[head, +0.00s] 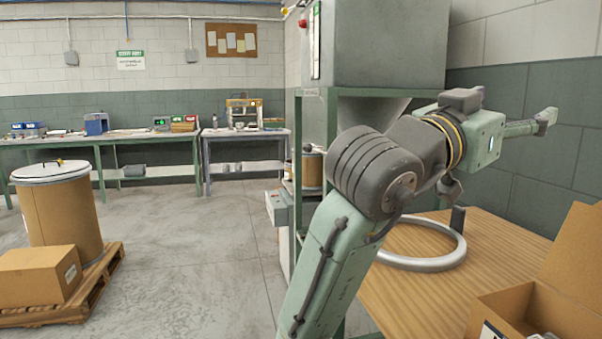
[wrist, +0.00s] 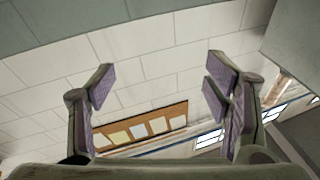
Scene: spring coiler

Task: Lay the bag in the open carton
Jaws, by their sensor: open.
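The open carton (head: 505,310) stands on the wooden table at the lower right of the head view, cut off by the picture edge. One flap stands up, and pale contents show inside, too little to identify. I cannot make out a bag in either view. My gripper (head: 548,120) points to the right above the table, well above and apart from the carton. In the wrist view my gripper (wrist: 158,90) is open, with nothing between its padded fingers and the wall behind.
A grey ring (head: 425,262) lies on the wooden table (head: 430,297) beneath my arm. A green-framed machine (head: 385,45) stands behind the arm. A drum (head: 62,215) and closed box (head: 40,275) sit on a pallet at left. Workbenches (head: 160,135) line the back wall. The floor between is clear.

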